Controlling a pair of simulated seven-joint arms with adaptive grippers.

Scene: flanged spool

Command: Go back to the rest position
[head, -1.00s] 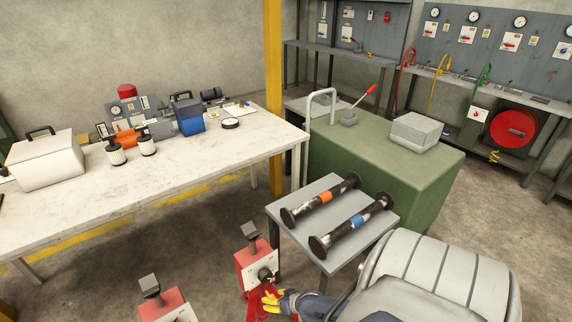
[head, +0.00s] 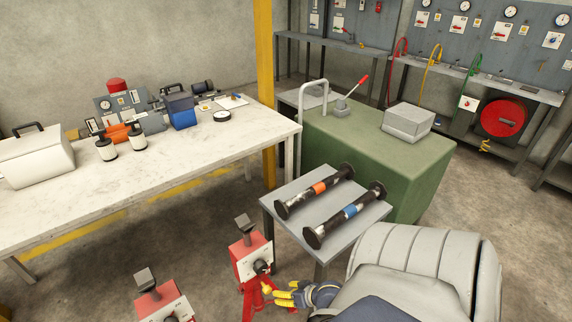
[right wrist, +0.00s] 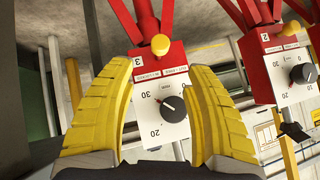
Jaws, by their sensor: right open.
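My right gripper (head: 277,293) is low in the head view, its yellow fingers apart and empty beside the legs of a red control box (head: 246,252). In the right wrist view my right gripper (right wrist: 158,82) frames a red box with a white dial face (right wrist: 160,110) and a yellow knob; no contact shows. Two dark flanged spools lie side by side on a small grey table (head: 292,228): one with an orange band (head: 319,188), one with a blue band (head: 350,211). My left gripper is out of view.
A second red control box (head: 160,303) stands at the lower left. A long white table (head: 190,150) with tools is on the left, a green bench (head: 385,160) behind the spools. A grey padded seat-like shape (head: 425,265) fills the lower right. Open floor lies under the white table.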

